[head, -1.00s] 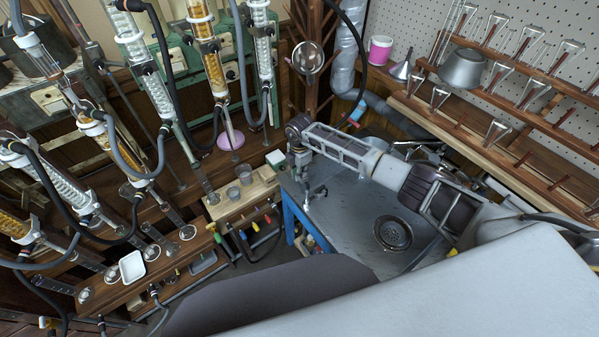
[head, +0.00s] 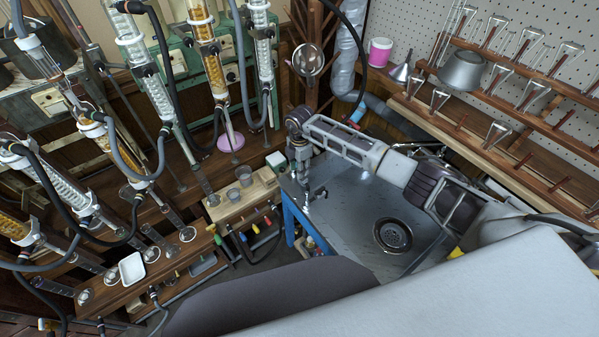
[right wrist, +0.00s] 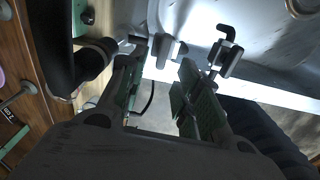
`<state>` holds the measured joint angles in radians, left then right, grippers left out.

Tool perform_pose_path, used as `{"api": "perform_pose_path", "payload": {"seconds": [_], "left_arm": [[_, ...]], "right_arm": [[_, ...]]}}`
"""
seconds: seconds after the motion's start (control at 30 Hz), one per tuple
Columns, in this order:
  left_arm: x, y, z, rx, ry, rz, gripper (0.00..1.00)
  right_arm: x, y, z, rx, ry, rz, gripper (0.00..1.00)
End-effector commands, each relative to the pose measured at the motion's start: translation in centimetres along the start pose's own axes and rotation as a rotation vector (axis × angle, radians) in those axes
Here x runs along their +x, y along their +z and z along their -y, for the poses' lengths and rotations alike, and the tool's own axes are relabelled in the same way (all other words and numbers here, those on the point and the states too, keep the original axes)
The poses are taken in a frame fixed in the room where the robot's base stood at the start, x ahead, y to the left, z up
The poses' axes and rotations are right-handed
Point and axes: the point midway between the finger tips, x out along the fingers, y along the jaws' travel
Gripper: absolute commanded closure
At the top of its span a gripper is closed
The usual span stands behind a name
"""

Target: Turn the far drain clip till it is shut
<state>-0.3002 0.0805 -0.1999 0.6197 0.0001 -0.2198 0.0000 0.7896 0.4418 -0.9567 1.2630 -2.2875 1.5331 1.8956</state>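A small metal fitting (right wrist: 170,50) shows just beyond the fingertips. A dark fitting with a bent handle (right wrist: 225,52) stands beside the right finger. In the head view a small fitting (head: 319,192) stands on the sink top beside the gripper. I cannot tell which fitting is the far drain clip. My left gripper is out of view.
Glass condensers (head: 158,95) with dark hoses stand at the left. Several coloured handles (head: 256,228) sit along a wooden bench front left of the sink. A round drain (head: 392,235) is in the sink top.

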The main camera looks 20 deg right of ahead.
Motion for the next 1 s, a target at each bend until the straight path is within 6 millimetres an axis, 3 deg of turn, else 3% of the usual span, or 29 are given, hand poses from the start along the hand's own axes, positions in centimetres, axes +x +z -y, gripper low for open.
{"api": "perform_pose_path", "payload": {"seconds": [0.3, 0.5, 1.0], "left_arm": [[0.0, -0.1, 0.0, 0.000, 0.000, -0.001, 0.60], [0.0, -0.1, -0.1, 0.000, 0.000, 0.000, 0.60], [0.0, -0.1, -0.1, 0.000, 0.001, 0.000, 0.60]], "right_arm": [[-4.9, 0.0, -0.1, -0.001, 0.002, 0.000, 0.67], [-7.2, 0.0, -0.1, -0.001, 0.001, 0.000, 0.67], [-8.2, 0.0, 0.0, 0.000, -0.001, 0.000, 0.67]]}}
